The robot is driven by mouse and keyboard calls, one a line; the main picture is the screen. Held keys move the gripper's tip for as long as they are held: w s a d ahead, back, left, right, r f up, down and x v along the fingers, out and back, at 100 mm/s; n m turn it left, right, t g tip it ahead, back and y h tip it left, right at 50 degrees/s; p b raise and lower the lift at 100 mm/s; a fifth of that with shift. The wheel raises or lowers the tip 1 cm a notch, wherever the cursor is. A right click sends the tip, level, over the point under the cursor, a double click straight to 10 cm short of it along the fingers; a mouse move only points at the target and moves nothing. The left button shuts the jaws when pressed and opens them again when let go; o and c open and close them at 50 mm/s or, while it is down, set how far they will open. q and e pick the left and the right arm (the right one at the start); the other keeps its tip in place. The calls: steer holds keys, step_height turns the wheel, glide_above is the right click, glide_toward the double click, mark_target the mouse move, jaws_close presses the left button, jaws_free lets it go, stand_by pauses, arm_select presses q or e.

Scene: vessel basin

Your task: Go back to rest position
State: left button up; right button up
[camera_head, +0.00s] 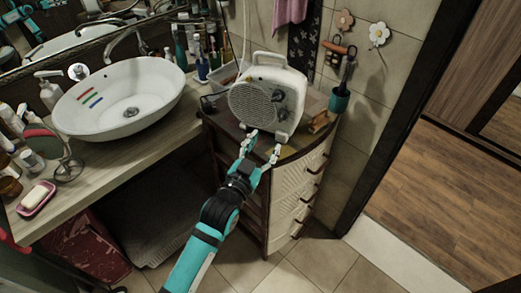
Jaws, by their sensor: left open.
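My left gripper (264,143) reaches in from the bottom of the view on a teal and black arm. Its two fingers are spread apart with nothing between them. The fingertips appear in front of the lower edge of a white fan heater (268,99), near the front edge of the small cabinet's top. I cannot tell if they touch anything. My right gripper is not in view.
The drawer cabinet (297,190) stands beside the counter. Open floor (325,262) lies in front, with a doorway at right.

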arm_select(q)
steer(key=shift+v, duration=0.9)
